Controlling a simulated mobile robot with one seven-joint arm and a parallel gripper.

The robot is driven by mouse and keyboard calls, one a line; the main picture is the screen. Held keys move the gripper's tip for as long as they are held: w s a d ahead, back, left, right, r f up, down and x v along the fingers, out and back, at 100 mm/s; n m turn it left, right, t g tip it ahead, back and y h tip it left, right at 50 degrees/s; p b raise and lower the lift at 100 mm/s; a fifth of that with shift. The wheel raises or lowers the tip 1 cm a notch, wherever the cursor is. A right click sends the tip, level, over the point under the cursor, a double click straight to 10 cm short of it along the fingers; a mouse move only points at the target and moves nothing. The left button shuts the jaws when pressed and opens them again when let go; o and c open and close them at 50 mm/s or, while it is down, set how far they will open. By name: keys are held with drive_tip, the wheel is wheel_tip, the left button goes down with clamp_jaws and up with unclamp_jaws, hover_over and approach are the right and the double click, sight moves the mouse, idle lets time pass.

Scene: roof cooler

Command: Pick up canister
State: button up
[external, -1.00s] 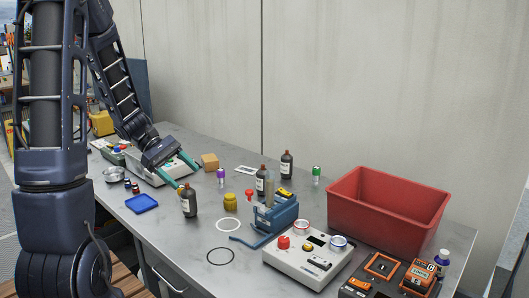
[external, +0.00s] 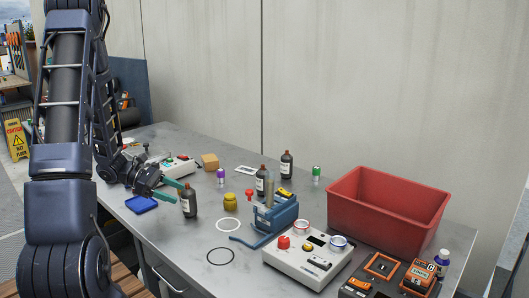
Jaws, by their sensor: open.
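My gripper (external: 180,190) has two teal fingers, spread apart and pointing right. It is low over the table at the left, with its fingertips close to the neck and upper side of a dark brown bottle (external: 189,203) with a white label. I cannot tell if they touch it. Which thing is the canister is not clear. A small purple-topped white container (external: 221,177) stands behind the bottle to the right. A similar green-topped one (external: 316,175) stands farther right. A squat yellow jar (external: 230,202) stands right of the bottle. All are upright.
A red bin (external: 385,222) stands at the right. Two more brown bottles, one here (external: 287,163), and a blue holder (external: 276,220) stand mid-table. A white control box (external: 305,262) is in front. A blue tray (external: 141,204) lies below my gripper. Flat rings lie on the table.

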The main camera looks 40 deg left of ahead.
sight(195, 214)
drive_tip(key=shift+x, duration=3.7)
drive_tip(key=shift+d+r, duration=0.1)
drive_tip(key=shift+r, duration=0.05)
drive_tip(key=c, duration=1.3)
drive_tip(key=shift+o, duration=0.2)
drive_tip(key=shift+r, duration=0.1)
